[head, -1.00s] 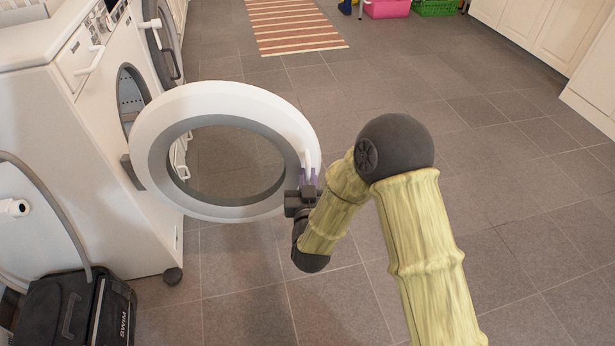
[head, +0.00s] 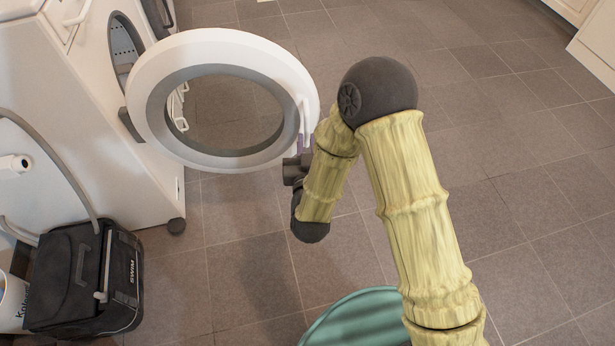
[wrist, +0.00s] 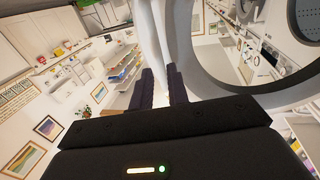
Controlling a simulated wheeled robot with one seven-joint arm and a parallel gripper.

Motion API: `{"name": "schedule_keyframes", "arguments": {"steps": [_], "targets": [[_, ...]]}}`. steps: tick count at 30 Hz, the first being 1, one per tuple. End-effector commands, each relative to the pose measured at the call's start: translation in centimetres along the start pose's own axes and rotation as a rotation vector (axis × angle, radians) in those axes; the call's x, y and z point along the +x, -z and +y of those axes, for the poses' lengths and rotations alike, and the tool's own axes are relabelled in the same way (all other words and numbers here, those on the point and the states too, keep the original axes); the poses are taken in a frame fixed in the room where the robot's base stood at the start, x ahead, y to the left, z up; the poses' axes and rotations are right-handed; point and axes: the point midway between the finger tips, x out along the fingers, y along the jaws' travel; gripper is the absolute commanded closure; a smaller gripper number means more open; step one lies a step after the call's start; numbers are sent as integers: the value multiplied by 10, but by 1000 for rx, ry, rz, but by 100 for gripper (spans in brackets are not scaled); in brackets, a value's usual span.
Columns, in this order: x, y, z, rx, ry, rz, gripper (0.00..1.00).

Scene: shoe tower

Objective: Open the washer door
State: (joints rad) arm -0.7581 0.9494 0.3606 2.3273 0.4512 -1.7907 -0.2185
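The washer (head: 85,120) stands at the left, white, with its round opening showing behind the door. Its door (head: 150,95), a white ring with a grey inner rim and clear middle, is swung wide out from the front. The white door handle (head: 304,118) is on the door's right edge. My gripper (head: 301,150) is at the lower end of this handle. In the wrist view the two dark fingers (wrist: 161,88) are on either side of the white handle (wrist: 155,40), closed around it. The exact contact is partly hidden.
A black bag marked SWIM (head: 85,280) stands on the floor at lower left, with a hose above it. A teal round item (head: 350,320) is at the bottom, partly behind my arm. Tiled floor (head: 480,140) to the right is clear. White cabinets (head: 597,50) are at upper right.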

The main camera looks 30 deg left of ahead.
Motion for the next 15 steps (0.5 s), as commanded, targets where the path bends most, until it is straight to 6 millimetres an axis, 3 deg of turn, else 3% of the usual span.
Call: {"name": "schedule_keyframes", "arguments": {"steps": [9,15], "targets": [[-66,2,-1,-3,6,-5,84],[-85,-2,-3,-3,9,-1,84]]}}
